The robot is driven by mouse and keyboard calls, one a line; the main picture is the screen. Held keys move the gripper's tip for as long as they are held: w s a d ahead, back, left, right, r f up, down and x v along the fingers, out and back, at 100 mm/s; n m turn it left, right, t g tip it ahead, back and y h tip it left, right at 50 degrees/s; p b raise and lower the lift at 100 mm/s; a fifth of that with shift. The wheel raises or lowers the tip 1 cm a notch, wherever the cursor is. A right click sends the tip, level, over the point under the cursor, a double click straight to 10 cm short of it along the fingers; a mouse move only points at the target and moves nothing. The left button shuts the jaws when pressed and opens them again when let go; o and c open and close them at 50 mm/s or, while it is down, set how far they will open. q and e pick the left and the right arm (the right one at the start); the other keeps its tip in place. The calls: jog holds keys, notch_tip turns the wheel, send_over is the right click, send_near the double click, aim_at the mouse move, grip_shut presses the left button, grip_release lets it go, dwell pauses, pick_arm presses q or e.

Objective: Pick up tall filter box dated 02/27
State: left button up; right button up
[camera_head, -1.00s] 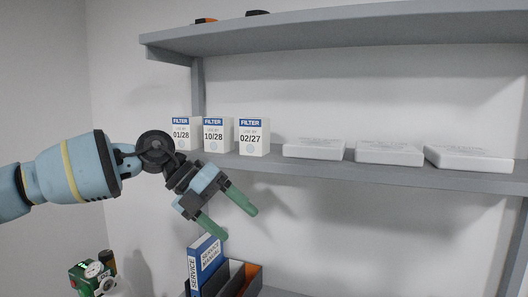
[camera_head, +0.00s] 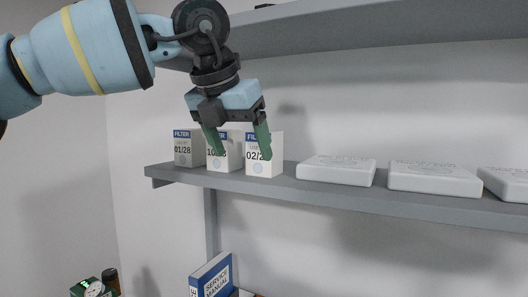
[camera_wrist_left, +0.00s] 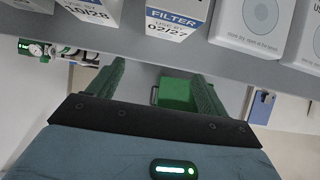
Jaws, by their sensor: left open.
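The tall white filter box dated 02/27 (camera_head: 264,169) stands upright on the shelf, rightmost of three filter boxes. In the head view a finger partly covers its date; its lower label reads clearly at the top of the left wrist view (camera_wrist_left: 175,22). My left gripper (camera_head: 241,151) points down, open and empty, in front of the 10/28 box (camera_head: 226,164) and the 02/27 box. In the wrist view its green fingers (camera_wrist_left: 160,72) lie below the 02/27 box, apart from it. My right gripper is not in view.
The 01/28 box (camera_head: 186,152) stands at the left. Several flat white packs, one (camera_head: 336,171) nearest the 02/27 box, lie along the shelf (camera_head: 300,196) to the right. An upper shelf (camera_head: 400,30) runs overhead. A blue service manual (camera_head: 212,276) stands below.

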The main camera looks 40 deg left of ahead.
aim_at(258, 150)
pick_arm(q)
jog(key=shift+w+a+p, duration=0.1)
jog(key=shift+w+a, duration=0.15)
jog(key=shift+w, duration=0.6)
jog(key=shift+w+a+p, duration=0.1)
jog(key=shift+w+a, duration=0.2)
jog(key=shift+w, duration=0.55)
jog(key=shift+w+a+p, duration=0.1)
jog(key=shift+w+a, duration=0.15)
jog(key=shift+w, duration=0.6)
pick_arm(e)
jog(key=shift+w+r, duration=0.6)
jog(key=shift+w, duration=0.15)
pick_arm(q)
jog(key=w, duration=0.2)
jog(key=w+a, duration=0.1)
jog(key=w, duration=0.1)
jog(key=shift+w+a+p, duration=0.2)
jog(key=shift+w+p, duration=0.05)
jog(key=shift+p, duration=0.15)
jog(key=shift+f, duration=0.3)
jog(key=shift+w+a+f, duration=0.1)
jog(key=shift+w+f, duration=0.05)
jog(key=shift+f, duration=0.1)
jog(key=c, duration=1.1)
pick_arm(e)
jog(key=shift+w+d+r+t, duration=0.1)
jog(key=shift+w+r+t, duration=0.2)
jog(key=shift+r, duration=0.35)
